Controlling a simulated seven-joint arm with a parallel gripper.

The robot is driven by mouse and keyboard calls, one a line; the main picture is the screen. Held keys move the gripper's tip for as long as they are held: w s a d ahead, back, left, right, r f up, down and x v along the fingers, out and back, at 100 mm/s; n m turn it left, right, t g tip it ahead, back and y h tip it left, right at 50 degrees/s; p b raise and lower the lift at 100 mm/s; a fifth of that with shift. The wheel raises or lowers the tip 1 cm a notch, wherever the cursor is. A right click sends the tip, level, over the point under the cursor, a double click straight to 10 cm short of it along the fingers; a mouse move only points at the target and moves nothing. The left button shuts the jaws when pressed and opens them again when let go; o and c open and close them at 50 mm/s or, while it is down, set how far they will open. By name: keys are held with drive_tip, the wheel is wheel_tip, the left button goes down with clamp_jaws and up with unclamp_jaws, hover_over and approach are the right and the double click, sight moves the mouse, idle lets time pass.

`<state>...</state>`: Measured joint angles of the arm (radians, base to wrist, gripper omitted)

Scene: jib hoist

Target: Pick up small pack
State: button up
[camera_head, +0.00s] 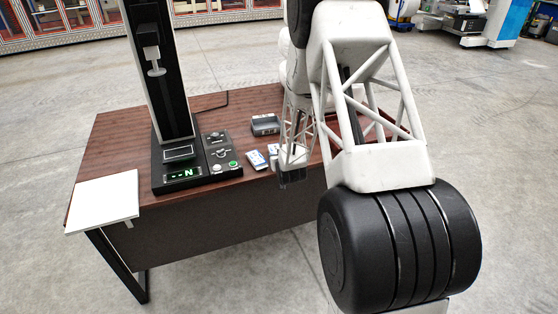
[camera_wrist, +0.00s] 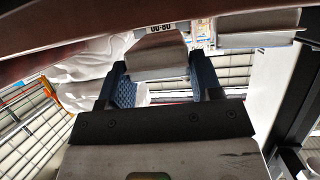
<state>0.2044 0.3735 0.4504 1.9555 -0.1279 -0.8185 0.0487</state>
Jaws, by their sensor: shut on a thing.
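My gripper (camera_head: 291,180) hangs at the front edge of the brown desk, and its fingers are too small there to show what they hold. In the wrist view my gripper (camera_wrist: 158,64) has its two blue-padded fingers on either side of a small pale grey pack (camera_wrist: 156,50), shut on it. A label with dark print shows just beyond the pack.
A black column hoist (camera_head: 160,70) stands on the desk (camera_head: 115,145), with a control box (camera_head: 220,155) bearing a green button. A dark grey box (camera_head: 265,124) sits behind the packs. A white panel (camera_head: 104,200) lies at the left corner. My arm hides the desk's right side.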

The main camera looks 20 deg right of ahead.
wheel_tip(320, 180, up, 2)
drive_tip(key=s+a+r, duration=0.1)
drive_tip(key=s+a, duration=0.2)
drive_tip(key=s, duration=1.2)
drive_tip(key=shift+s+r, duration=0.15)
drive_tip(key=shift+s, duration=0.2)
idle(0.4)
drive_tip(key=w+a+r+n+y, duration=0.2)
drive_tip(key=a+r, duration=0.1)
drive_tip(key=a, duration=0.7)
drive_tip(key=w+a+r+n+y, duration=0.2)
drive_tip(key=w+a+r, duration=0.1)
drive_tip(key=a, duration=0.7)
drive_tip(key=w+a+r+n+y, duration=0.1)
drive_tip(key=w+a+r+y, duration=0.1)
drive_tip(key=a, duration=0.8)
drive_tip(key=shift+w+r+n+g+y, duration=0.4)
drive_tip(key=shift+w, duration=0.2)
